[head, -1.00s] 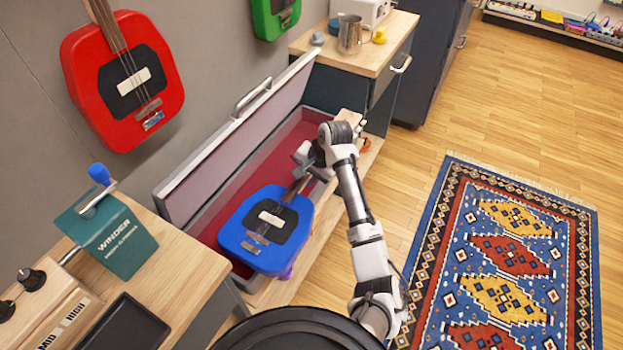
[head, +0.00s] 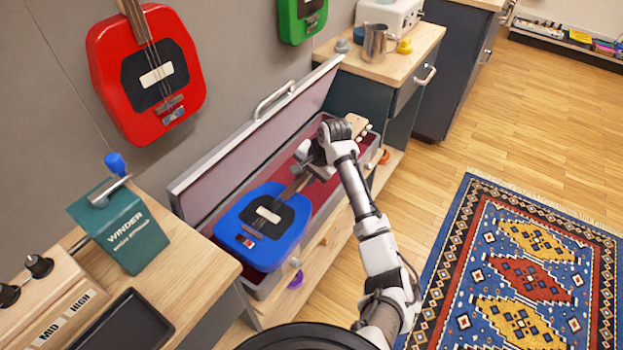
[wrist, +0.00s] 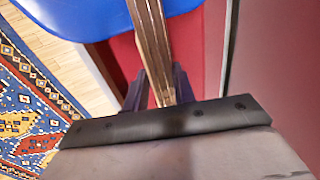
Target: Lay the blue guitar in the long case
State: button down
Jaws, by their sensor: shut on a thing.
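The blue guitar (head: 290,222) lies at a slant over the long case (head: 189,205), its body toward the near end and its neck toward the far end. The case is open, red inside, with its lid leaning up against the wall. My gripper (head: 309,172) is shut on the guitar's neck. In the wrist view the neck (wrist: 150,45) runs between the fingers (wrist: 157,88), with the red lining (wrist: 190,50) beneath and the blue body (wrist: 75,15) at the top. I cannot tell whether the body touches the case floor.
A red guitar (head: 183,95) and a green guitar (head: 294,30) hang on the wall. A winder box (head: 120,230) stands on the near bench. A cabinet with a metal jug (head: 376,43) is beyond the case. The wood floor and rug (head: 520,270) are to the right.

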jog(key=shift+w+a+b, duration=0.35)
jog(key=shift+w+a, duration=0.2)
jog(key=shift+a, duration=0.05)
jog(key=shift+w+a+r+p, duration=0.1)
jog(key=shift+a+r+p, duration=0.1)
jog(key=shift+p, duration=0.1)
jog(key=shift+w+a+f+p, duration=0.25)
jog(key=shift+w+a+p, duration=0.2)
jog(key=shift+w+a, duration=0.4)
jog(key=shift+s+a, duration=0.1)
jog(key=shift+a, duration=0.05)
jog(key=shift+p, duration=0.95)
jog(key=shift+f+b, duration=1.55)
jog(key=shift+f, duration=2.75)
dwell(0.4)
jog(key=c, duration=1.1)
grip_release()
jog(key=shift+f, duration=0.1)
